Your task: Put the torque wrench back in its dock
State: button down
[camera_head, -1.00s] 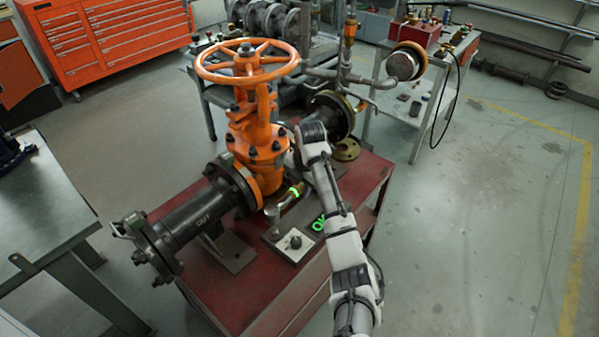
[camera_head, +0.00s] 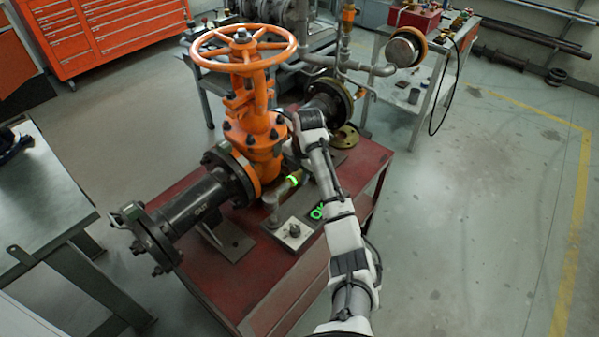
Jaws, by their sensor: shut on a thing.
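The torque wrench (camera_head: 271,200) is a grey metal tool with a brass-coloured part and a glowing green ring. It lies at a slant just in front of the orange gate valve (camera_head: 254,130), its head end at the lower left. My gripper (camera_head: 298,163) is at the far end of the wrench, mostly hidden behind my own arm, and is shut on it. A grey plate (camera_head: 272,226) with a green lit "OK" display and a pale panel with a dark knob is beside and below the wrench; it appears to be the dock. Contact between wrench and plate is unclear.
The valve's orange handwheel (camera_head: 243,46) rises at the left of my arm. A black flanged pipe (camera_head: 190,208) runs to the lower left. The red bench top (camera_head: 216,282) is bare at the front. A grey table (camera_head: 40,195) stands left; floor is clear on the right.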

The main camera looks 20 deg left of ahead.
jog(key=shift+f+b, duration=1.65)
jog(key=shift+f, duration=1.6)
jog(key=c, duration=1.1)
grip_release()
jog(key=shift+o, duration=0.4)
jog(key=shift+f, duration=0.15)
notch_tip(320, 180, up, 14)
jog(key=d, duration=0.1)
jog(key=shift+s+d, duration=0.4)
